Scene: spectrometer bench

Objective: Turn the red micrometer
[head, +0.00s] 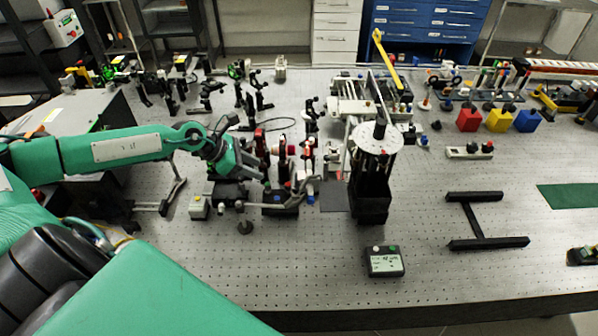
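My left arm reaches in from the left, and its gripper (250,164) is low over the bench beside a row of small red-and-black optic mounts. One red mount (262,148) stands right by the gripper, another red part (283,148) is just right of it, and a third red mount (308,155) is further right. Which of these carries the red micrometer is too small to tell. The fingertips are small and partly hidden, so contact and opening cannot be made out. My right gripper is out of view.
A black tower with a round silver top (377,138) stands right of the mounts. A small display box (384,261) lies in front of it. A black H-shaped frame (476,222) is further right. The front strip of the perforated bench is largely clear.

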